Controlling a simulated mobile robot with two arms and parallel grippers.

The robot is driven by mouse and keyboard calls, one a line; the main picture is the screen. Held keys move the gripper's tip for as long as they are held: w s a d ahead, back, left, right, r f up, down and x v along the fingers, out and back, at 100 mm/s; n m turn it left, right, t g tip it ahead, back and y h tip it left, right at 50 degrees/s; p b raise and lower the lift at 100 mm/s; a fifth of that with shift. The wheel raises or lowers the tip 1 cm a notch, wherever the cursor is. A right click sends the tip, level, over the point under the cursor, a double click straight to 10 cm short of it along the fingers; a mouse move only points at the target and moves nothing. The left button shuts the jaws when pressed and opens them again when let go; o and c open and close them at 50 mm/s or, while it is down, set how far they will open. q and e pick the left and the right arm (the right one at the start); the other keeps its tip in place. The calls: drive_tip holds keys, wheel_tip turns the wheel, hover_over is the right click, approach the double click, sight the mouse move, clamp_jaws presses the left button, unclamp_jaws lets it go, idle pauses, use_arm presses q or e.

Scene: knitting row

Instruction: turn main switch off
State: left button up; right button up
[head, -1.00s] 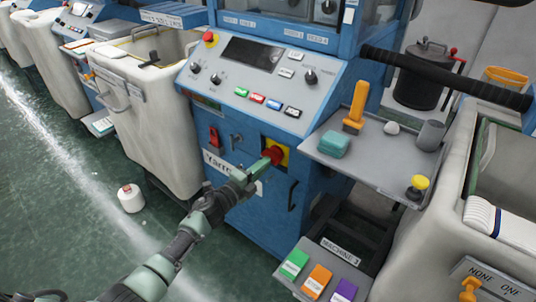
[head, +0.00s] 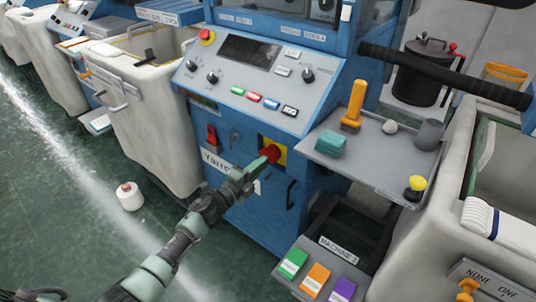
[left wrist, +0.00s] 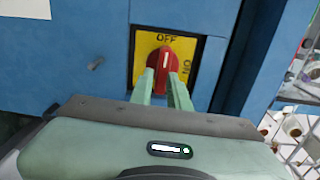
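The main switch is a red rotary knob (left wrist: 166,60) on a yellow plate (left wrist: 140,75) marked OFF at the top and ON at the right. In the left wrist view the knob's white mark points up, towards OFF. In the head view the red knob (head: 271,153) is low on the front of the blue machine cabinet (head: 262,215). My left gripper (head: 263,162) reaches it from the lower left. In the left wrist view its two green fingers (left wrist: 163,84) lie either side of the knob's lower part and appear closed on it. My right gripper is not in view.
Above the switch is a sloped grey control panel (head: 225,85) with buttons and knobs. A grey side shelf (head: 375,165) holds an orange-handled tool and small items. A dark handle (head: 291,195) is right below the switch.

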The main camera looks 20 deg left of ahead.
use_arm(q)
drive_tip(key=v, duration=0.2)
drive_tip(key=p+v, duration=0.1)
drive_tip(key=v, duration=0.1)
drive_tip(key=shift+w+a+r, duration=0.15)
drive_tip(key=shift+r, duration=0.05)
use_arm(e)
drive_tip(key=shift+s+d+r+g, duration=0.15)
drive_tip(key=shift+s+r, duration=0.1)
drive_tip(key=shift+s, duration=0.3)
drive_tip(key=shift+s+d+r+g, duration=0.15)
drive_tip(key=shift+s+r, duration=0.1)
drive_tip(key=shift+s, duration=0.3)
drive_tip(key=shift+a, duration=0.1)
